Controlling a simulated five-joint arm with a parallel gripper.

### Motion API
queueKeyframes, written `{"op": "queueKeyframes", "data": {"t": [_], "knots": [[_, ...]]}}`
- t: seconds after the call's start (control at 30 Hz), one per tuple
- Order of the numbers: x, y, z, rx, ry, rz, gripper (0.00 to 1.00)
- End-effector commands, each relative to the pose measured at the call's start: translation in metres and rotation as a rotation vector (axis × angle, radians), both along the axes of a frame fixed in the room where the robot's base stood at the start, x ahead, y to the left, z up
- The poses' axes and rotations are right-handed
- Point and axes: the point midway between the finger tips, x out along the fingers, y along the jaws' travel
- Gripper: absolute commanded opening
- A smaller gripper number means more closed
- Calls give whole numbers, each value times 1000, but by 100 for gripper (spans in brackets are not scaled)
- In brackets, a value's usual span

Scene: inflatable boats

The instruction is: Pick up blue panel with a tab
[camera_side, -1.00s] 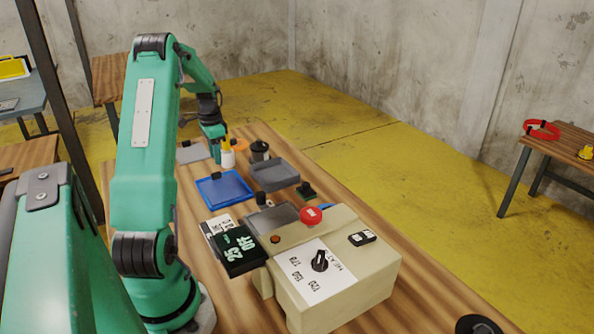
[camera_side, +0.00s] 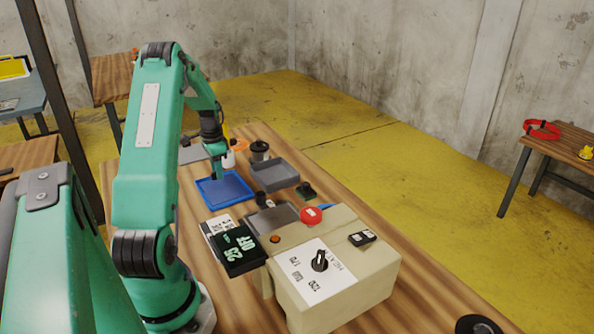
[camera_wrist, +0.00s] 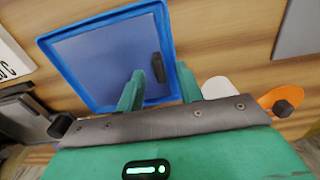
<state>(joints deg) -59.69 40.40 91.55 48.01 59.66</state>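The blue panel (camera_side: 238,196) is a flat blue rectangle with a raised rim, lying on the wooden table in the side view. In the wrist view the blue panel (camera_wrist: 90,62) fills the upper middle, and its black tab (camera_wrist: 158,67) stands near its right edge. My gripper (camera_side: 217,172) is over the far part of the panel in the side view and hides the tab there. In the wrist view the two green fingers of my gripper (camera_wrist: 159,74) are apart, with the tab between and just beyond their tips. I cannot tell whether they touch it.
A grey tray (camera_side: 275,178) sits right of the panel. A white bottle (camera_side: 228,160), an orange piece (camera_side: 239,145) and a dark cup (camera_side: 260,150) stand behind. A beige heater box with a red button (camera_side: 311,216) and a black display (camera_side: 240,249) are nearer the camera.

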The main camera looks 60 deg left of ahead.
Motion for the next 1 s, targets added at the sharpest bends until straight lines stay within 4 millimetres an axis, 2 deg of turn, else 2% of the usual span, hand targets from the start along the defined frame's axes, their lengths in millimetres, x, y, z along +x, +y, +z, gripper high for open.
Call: {"op": "queueKeyframes", "data": {"t": [0.37,0.53,1.0], "knots": [[0,0,0,0,0,0,34],[0,0,0,0,0,0,1],[0,0,4,1,0,0,0]]}}
